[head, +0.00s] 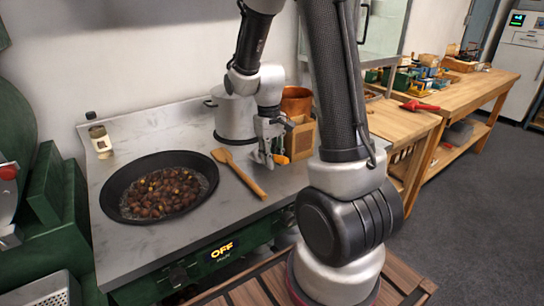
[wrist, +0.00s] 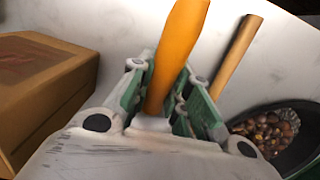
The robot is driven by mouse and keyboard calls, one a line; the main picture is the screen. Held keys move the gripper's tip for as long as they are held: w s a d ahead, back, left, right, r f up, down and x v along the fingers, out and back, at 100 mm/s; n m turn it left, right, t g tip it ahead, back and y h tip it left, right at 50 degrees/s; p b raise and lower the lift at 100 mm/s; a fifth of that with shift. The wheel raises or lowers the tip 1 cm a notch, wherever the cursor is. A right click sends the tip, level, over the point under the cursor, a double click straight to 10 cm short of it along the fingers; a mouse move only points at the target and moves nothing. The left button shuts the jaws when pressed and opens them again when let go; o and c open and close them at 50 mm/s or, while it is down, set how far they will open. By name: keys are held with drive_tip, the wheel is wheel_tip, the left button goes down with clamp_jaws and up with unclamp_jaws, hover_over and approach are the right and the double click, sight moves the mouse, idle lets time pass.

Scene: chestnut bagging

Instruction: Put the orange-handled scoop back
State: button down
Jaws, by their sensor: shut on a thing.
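My gripper (head: 266,143) is low over the counter, right of the wooden spatula. In the wrist view its green-padded fingers are shut on the orange handle of the scoop (wrist: 178,50). In the head view a small bit of the orange handle (head: 281,159) shows beside the fingers. The scoop's pan is not visible in either view. I cannot tell whether the scoop touches the counter.
A black pan (head: 160,187) of chestnuts sits at left on the steel counter (head: 190,135). A wooden spatula (head: 240,172) lies between pan and gripper. A wooden box (head: 300,140) stands close right of my gripper, with a steel pot (head: 233,117) and a copper pot (head: 296,101) behind.

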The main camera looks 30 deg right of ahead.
drive_tip(key=shift+f, duration=0.45)
drive_tip(key=c, duration=1.3)
unclamp_jaws()
drive_tip(key=shift+o, duration=0.2)
drive_tip(key=shift+r, duration=0.1)
drive_tip(key=r, duration=0.3)
drive_tip(key=s+r, duration=0.1)
drive_tip(key=r, duration=0.3)
drive_tip(key=s+r, duration=0.1)
drive_tip(key=r, duration=0.3)
drive_tip(key=shift+s+a+r, duration=0.15)
drive_tip(key=shift+s+a, duration=0.05)
drive_tip(key=shift+a, duration=0.1)
drive_tip(key=s+a+r+t, duration=0.1)
drive_tip(key=s+r+t, duration=0.1)
drive_tip(key=s+r, duration=0.2)
drive_tip(key=s+a+r+t, duration=0.1)
drive_tip(key=s+r+t, duration=0.2)
drive_tip(key=s, duration=0.7)
drive_tip(key=shift+s+a+r, duration=0.15)
drive_tip(key=shift+a+r, duration=0.1)
drive_tip(key=shift+r, duration=1)
